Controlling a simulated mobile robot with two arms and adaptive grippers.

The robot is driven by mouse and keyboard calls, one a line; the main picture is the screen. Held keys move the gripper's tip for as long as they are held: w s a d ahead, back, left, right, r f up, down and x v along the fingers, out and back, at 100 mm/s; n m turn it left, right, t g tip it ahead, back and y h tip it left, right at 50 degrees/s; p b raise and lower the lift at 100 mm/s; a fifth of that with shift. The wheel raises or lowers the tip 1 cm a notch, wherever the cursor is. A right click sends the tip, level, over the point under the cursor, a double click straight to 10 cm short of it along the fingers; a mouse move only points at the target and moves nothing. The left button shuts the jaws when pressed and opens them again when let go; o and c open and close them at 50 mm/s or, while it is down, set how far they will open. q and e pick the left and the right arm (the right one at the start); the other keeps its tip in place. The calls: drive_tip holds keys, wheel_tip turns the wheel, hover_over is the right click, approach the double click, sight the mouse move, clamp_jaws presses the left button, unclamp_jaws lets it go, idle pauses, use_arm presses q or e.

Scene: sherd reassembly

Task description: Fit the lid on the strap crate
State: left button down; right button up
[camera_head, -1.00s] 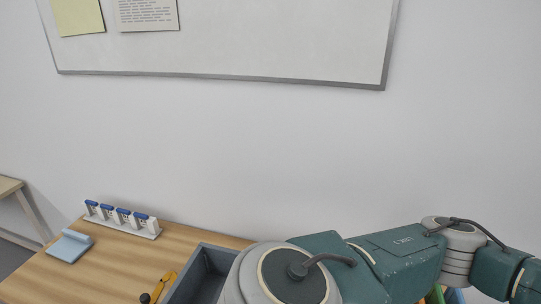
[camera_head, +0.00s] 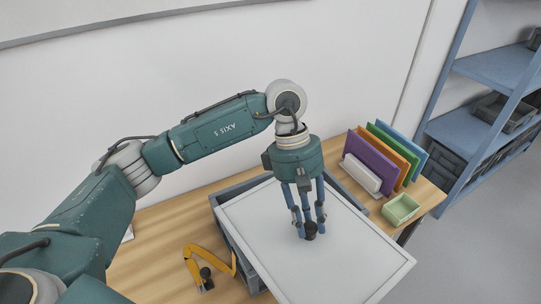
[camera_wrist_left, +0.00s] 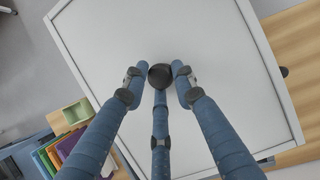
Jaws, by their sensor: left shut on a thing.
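My left gripper (camera_head: 309,232) points straight down, its blue fingers closed around a dark round knob (camera_head: 310,227). The knob is on a flat, pale grey lid (camera_head: 345,262). In the left wrist view the fingertips (camera_wrist_left: 158,80) meet at the knob (camera_wrist_left: 160,75), and the lid (camera_wrist_left: 235,85) fills most of the picture. The lid lies over the blue-grey crate (camera_head: 235,189), whose rim and wall show along the lid's back and left edges. The lid's near right part hides the rest of the crate. I cannot tell whether lid and rim touch. My right gripper is not in view.
A yellow bent tool (camera_head: 190,262) with a dark knob lies left of the crate. Coloured upright folders (camera_head: 372,160) and a green tray (camera_head: 401,209) stand to the right on the wooden table. Blue shelving (camera_head: 475,100) stands beyond. A wall rises behind the table.

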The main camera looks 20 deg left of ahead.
sight(299, 198)
use_arm(q)
drive_tip(key=w+a+n+t, duration=0.1)
drive_tip(key=n, duration=0.1)
drive_tip(key=w+a+n+t, duration=0.1)
drive_tip(key=w+n, duration=0.1)
drive_tip(key=n, duration=0.1)
drive_tip(key=w+a+n, duration=0.1)
drive_tip(key=a+n, duration=0.1)
drive_tip(key=shift+w+r+t+h, duration=0.15)
drive_tip(key=shift+w+t+h, duration=0.15)
drive_tip(key=shift+w+t, duration=0.1)
drive_tip(key=w+a+n+t, duration=0.1)
drive_tip(key=w+n, duration=0.1)
drive_tip(key=n, duration=0.1)
drive_tip(key=w+a+n+t+y, duration=0.1)
drive_tip(key=w+a+n, duration=0.1)
drive_tip(key=w+n, duration=0.1)
drive_tip(key=w+a+r+n+t, duration=0.1)
drive_tip(key=w+a+n, duration=0.1)
drive_tip(key=n, duration=0.1)
drive_tip(key=shift+w+a+n+y, duration=0.15)
drive_tip(key=shift+w+n+y, duration=0.1)
drive_tip(key=shift+n+y, duration=0.05)
drive_tip(key=shift+a, duration=0.2)
drive_tip(key=shift+f, duration=0.8)
drive_tip(key=shift+f+b, duration=1.3)
drive_tip(key=shift+f, duration=0.75)
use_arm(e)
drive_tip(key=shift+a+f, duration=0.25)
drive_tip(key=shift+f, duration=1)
